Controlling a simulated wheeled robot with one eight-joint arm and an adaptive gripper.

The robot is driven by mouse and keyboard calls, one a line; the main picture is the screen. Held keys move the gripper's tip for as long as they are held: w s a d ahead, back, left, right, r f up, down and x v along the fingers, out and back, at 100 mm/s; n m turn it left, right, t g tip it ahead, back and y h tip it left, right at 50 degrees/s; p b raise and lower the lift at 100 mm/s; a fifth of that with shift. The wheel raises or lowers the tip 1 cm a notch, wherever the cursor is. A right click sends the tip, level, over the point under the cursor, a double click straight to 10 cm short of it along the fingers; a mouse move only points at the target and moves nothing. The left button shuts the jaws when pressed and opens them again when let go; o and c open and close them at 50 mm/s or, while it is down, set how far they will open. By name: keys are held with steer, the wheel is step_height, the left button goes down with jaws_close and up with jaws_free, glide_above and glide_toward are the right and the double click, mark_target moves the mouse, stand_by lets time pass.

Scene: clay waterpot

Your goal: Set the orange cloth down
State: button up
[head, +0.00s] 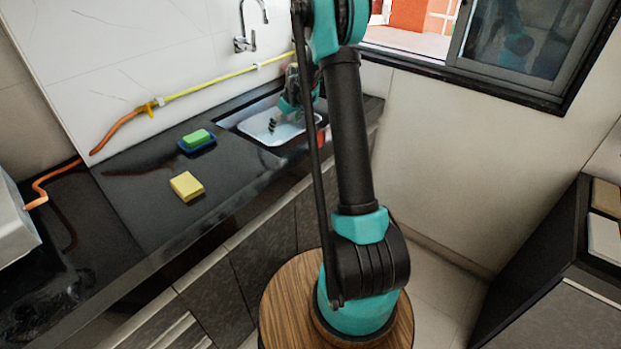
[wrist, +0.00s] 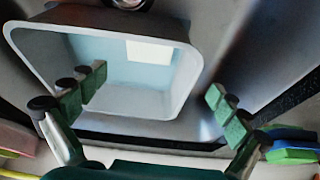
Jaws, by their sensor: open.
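My gripper (head: 273,124) is over the sink area at the back of the counter. In the wrist view my gripper (wrist: 158,86) has its green-padded fingers spread wide, with nothing between them. A white basin (wrist: 185,75) lies beyond the fingers; its pale blue inside shows no cloth. A small orange-red patch (head: 321,138) shows at the right end of the sink, partly hidden by my arm. A reddish thing (wrist: 14,138) shows at the left edge of the wrist view. I cannot tell whether either is the orange cloth.
A green sponge (head: 197,137) sits on a blue dish (head: 209,146) left of the sink. A yellow sponge (head: 187,186) lies nearer on the dark counter (head: 140,205). A tap (head: 243,43) and a yellow hose (head: 215,82) are on the back wall.

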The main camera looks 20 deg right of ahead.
steer(key=s+r+m, duration=0.1)
steer(key=s+r, duration=0.1)
steer(key=s, duration=0.5)
steer(key=s+r+m, duration=0.1)
steer(key=s+r, duration=0.2)
steer(key=s, duration=0.4)
steer(key=s+r+h, duration=0.1)
steer(key=s+r, duration=0.1)
steer(key=s, duration=0.5)
steer(key=shift+d+r+m, duration=0.1)
steer(key=shift+r+m, duration=0.15)
steer(key=shift+m, duration=0.15)
steer(key=s+f+m, duration=0.1)
steer(key=s+f, duration=0.1)
steer(key=s, duration=1)
steer(key=s+d+f+m+h, duration=0.1)
steer(key=s+f+m, duration=0.1)
steer(key=s, duration=1)
steer(key=shift+s+d, duration=0.15)
